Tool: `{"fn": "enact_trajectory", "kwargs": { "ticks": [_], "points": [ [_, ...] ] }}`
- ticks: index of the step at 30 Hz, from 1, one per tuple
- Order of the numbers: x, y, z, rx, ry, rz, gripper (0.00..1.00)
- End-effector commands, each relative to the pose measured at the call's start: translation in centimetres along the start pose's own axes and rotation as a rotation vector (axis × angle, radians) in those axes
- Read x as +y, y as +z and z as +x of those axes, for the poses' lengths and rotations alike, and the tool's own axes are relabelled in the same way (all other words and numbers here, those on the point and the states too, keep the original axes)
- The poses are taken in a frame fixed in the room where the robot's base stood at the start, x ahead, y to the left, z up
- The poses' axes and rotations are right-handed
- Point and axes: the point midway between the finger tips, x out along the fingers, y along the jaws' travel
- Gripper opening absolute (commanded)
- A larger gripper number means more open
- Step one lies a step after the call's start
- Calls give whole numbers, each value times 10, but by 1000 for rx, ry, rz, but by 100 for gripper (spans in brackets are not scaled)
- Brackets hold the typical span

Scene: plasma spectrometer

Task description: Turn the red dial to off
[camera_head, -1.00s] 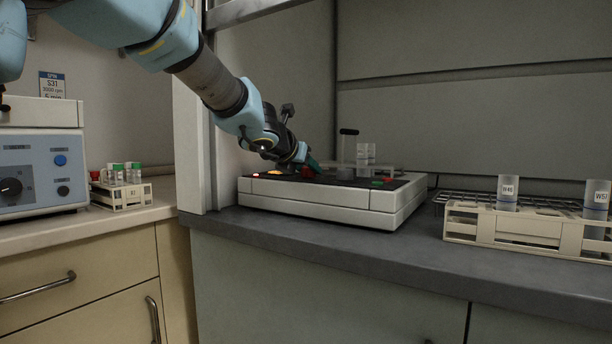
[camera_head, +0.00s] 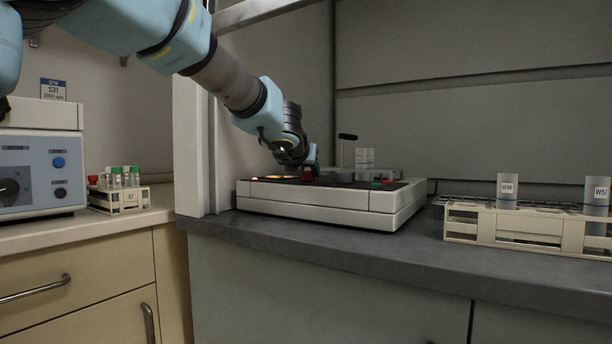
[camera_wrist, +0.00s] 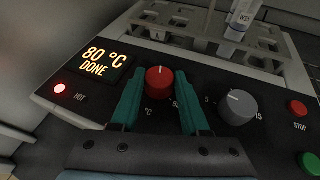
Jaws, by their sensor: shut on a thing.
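The red dial (camera_wrist: 160,81) is on the dark top panel of a white heating device (camera_head: 318,199). Its white pointer line points up, away from me, in the wrist view. Faint "°C" and "90" marks lie around its base. My gripper (camera_wrist: 161,88) is over the panel, with one teal finger on each side of the dial, shut on it. In the head view my gripper (camera_head: 311,168) comes down from the upper left onto the dial (camera_head: 307,174), which is partly hidden. The display (camera_wrist: 97,60) reads "80 °C DONE", and the red HOT light (camera_wrist: 59,89) is lit.
A grey dial (camera_wrist: 238,107) stands close to my right finger. A red STOP button (camera_wrist: 299,108) and a green button (camera_wrist: 311,162) are farther right. A tube rack (camera_wrist: 195,42) stands behind. In the head view, another rack (camera_head: 540,228) stands on the counter.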

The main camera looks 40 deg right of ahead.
Motion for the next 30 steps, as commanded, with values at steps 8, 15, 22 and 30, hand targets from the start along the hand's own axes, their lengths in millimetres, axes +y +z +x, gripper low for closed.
{"fn": "enact_trajectory", "kwargs": {
  "ticks": [8,15,22,30],
  "points": [
    [-4,-1,1,8,133,-55,0],
    [-8,4,1,23,340,-138,0],
    [-9,6,1,34,513,-209,0],
    [-9,5,2,42,648,-265,0]
  ]
}}
